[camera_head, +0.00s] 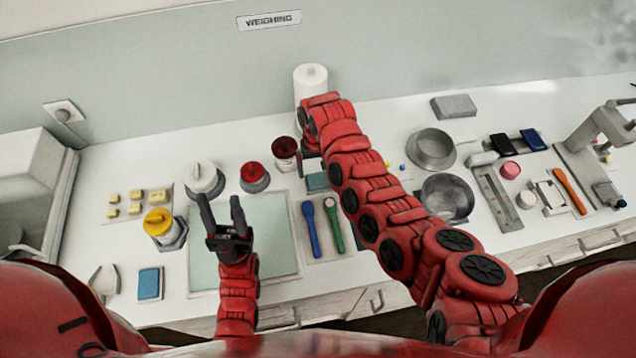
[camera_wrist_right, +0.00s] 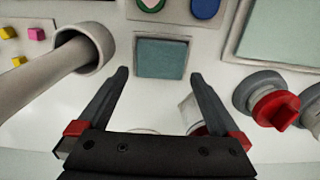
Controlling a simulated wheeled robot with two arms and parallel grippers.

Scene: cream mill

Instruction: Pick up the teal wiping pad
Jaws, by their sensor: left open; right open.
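The teal wiping pad (camera_wrist_right: 162,58) is a small square lying flat in a pale shallow holder in the right wrist view. In the head view the pad (camera_head: 317,181) lies on the counter beside my right forearm, just behind the spoons. My right gripper (camera_wrist_right: 158,74) is open and empty, with its two fingers pointing towards the pad and apart from it. In the head view its tips are mostly hidden by my arm. My left gripper (camera_head: 220,208) is open and empty above the pale green mat (camera_head: 268,250).
Blue (camera_head: 311,232) and green (camera_head: 333,228) spoons lie in front. A white roll (camera_head: 310,78) stands behind. A blue pad (camera_head: 150,284) lies at the front left.

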